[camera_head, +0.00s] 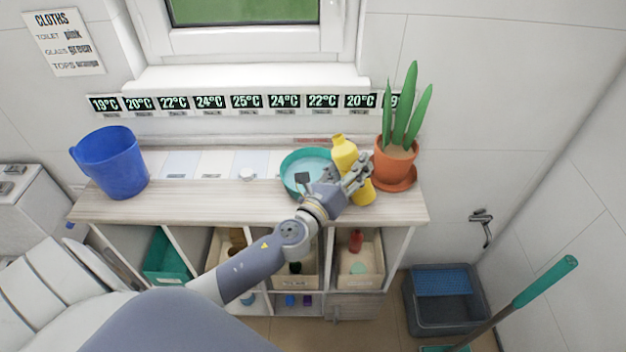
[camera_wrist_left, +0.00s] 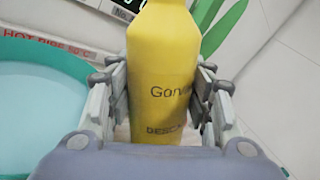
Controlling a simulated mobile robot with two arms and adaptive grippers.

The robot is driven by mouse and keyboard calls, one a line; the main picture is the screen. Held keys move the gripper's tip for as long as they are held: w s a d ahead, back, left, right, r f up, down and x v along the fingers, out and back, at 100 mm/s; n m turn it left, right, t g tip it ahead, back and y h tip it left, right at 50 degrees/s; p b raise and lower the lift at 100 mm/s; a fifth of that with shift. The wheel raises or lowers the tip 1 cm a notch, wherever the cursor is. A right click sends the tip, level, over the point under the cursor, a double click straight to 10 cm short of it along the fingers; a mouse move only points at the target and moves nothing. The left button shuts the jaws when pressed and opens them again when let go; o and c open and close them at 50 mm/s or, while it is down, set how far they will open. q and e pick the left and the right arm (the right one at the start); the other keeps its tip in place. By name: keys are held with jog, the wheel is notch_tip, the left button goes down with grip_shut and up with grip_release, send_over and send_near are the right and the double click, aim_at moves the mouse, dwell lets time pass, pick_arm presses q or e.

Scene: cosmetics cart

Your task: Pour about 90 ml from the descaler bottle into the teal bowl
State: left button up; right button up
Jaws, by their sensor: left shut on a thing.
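The yellow descaler bottle (camera_head: 344,152) stands over the right part of the shelf top, slightly tilted in the head view. My left gripper (camera_head: 356,178) is shut around its body. In the left wrist view the bottle (camera_wrist_left: 162,75) fills the space between the fingers of my left gripper (camera_wrist_left: 160,110), with part of its label showing. The teal bowl (camera_head: 284,172) is just left of the bottle, with pale blue inside; its rim also shows in the left wrist view (camera_wrist_left: 75,68). I cannot tell whether the bottle touches the shelf. My right gripper is not in view.
A potted plant (camera_head: 396,160) stands close to the right of the bottle. A blue bucket (camera_head: 112,163) is at the left end of the shelf top (camera_head: 215,198). A small white round thing (camera_head: 247,174) sits between bucket and bowl. The window ledge (camera_head: 250,78) is behind.

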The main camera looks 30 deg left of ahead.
pick_arm(q)
jog(key=shift+a+n, duration=0.1)
jog(key=shift+n, duration=0.2)
jog(key=shift+a+n+b, duration=0.1)
jog(key=shift+n+b, duration=0.2)
jog(key=shift+n, duration=0.4)
jog(key=shift+r+n, duration=0.45)
jog(key=shift+n, duration=0.15)
jog(key=shift+d+r+n, duration=0.3)
jog(key=shift+d+n, duration=0.15)
jog(key=shift+n, duration=0.55)
jog(key=shift+d+f+n+b, duration=0.1)
jog(key=shift+f+n+b, duration=0.3)
jog(key=shift+b, duration=0.3)
jog(key=shift+d+f+n+b, duration=0.15)
jog(key=shift+f+n+b, duration=0.2)
jog(key=shift+n+b, duration=0.25)
jog(key=shift+r+n, duration=0.25)
jog(key=shift+n, duration=0.05)
jog(key=shift+d+r+n+y, duration=0.1)
jog(key=shift+n+y, duration=0.2)
jog(key=shift+n, duration=0.2)
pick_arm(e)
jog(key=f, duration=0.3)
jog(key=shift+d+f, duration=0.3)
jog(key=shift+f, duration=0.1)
